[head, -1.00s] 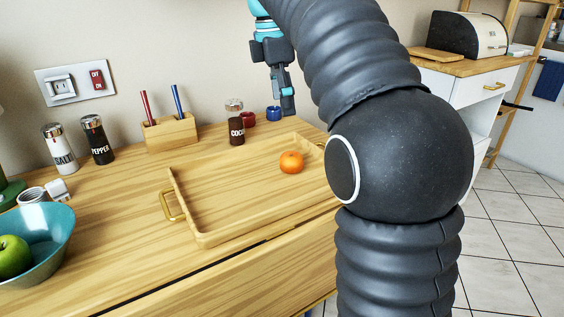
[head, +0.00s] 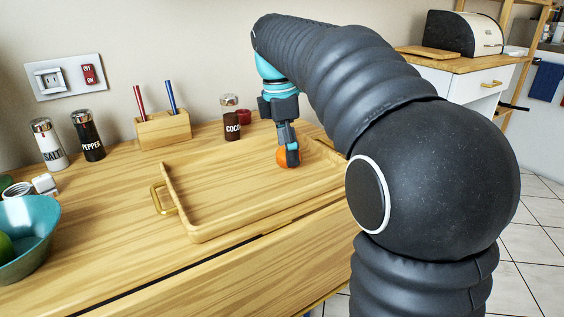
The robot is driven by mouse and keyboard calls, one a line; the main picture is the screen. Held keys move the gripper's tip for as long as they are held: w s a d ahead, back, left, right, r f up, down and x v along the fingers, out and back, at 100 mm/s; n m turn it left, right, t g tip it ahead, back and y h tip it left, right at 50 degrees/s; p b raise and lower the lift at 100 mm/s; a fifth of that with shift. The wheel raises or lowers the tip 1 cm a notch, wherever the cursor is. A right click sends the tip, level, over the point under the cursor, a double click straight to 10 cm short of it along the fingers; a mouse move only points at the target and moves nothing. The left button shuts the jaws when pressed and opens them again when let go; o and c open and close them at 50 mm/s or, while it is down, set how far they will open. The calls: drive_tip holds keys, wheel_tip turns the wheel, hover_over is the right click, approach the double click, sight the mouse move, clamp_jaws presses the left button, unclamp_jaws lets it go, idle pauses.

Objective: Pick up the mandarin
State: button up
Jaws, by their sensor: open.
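The mandarin (head: 283,158) is a small orange fruit in the right part of the wooden tray (head: 187,228). My gripper (head: 290,157) points down at the mandarin, with its fingertips at the fruit's height. A finger covers part of the fruit's right side. The gripper is open. I cannot tell whether the fingers touch the mandarin, and the far finger is hidden.
A cocoa jar (head: 231,124) and a red cup (head: 244,117) stand behind the tray. A wooden pen holder (head: 163,131), salt (head: 49,146) and pepper (head: 89,139) shakers are to the left. A teal bowl (head: 35,235) is at the left edge. The tray's left part is clear.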

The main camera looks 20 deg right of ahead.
drive_tip(key=shift+f, duration=0.35)
drive_tip(key=shift+c, duration=0.2)
drive_tip(key=c, duration=1.2)
drive_tip(key=shift+r, duration=0.1)
drive_tip(key=shift+c, duration=0.2)
